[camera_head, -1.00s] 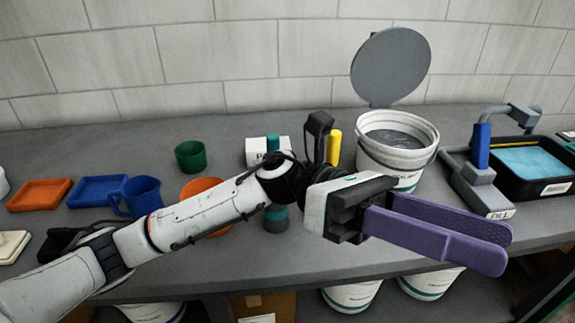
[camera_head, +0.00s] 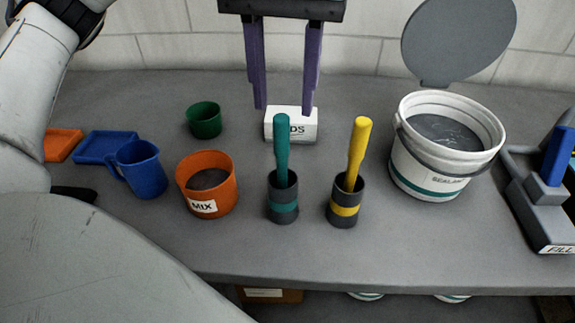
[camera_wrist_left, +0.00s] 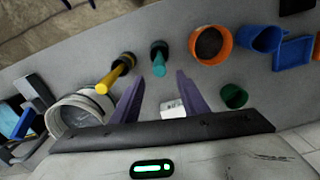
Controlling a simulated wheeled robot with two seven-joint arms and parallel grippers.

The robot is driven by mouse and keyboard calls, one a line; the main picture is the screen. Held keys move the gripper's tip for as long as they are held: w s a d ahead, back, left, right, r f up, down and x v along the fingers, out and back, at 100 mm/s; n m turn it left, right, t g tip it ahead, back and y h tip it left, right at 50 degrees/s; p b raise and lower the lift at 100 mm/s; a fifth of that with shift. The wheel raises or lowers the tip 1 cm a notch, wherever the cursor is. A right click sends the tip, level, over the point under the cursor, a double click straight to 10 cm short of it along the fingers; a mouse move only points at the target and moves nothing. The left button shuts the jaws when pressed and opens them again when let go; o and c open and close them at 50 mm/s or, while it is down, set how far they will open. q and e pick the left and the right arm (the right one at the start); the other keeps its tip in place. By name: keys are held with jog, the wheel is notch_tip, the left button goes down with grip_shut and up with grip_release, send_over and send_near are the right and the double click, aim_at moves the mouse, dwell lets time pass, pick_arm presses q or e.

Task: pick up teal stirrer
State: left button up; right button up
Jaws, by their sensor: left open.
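The teal stirrer (camera_head: 282,148) stands upright in a dark holder cup with a teal band (camera_head: 283,205), near the middle of the bench. In the left wrist view the teal stirrer (camera_wrist_left: 159,65) shows from above, ahead of the fingertips. My left gripper (camera_head: 286,108) hangs with its two purple fingers pointing down, open and empty, above and behind the stirrer, over the white labelled box (camera_head: 306,125). The wrist view shows my left gripper (camera_wrist_left: 160,78) with the stirrer's top roughly in line with the gap between its fingers. My right gripper is not in view.
A yellow stirrer (camera_head: 359,150) stands in a similar cup close on the right. An orange MIX tub (camera_head: 225,190), a blue mug (camera_head: 142,170) and a green cup (camera_head: 204,121) are on the left. A white sealant bucket (camera_head: 425,180) with raised lid stands right. Bench front is clear.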

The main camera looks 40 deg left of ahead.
aim_at(281, 141)
pick_arm(q)
jog(key=f, duration=0.5)
jog(key=s+f, duration=0.1)
jog(key=f, duration=0.2)
jog(key=shift+d, duration=0.15)
grip_shut()
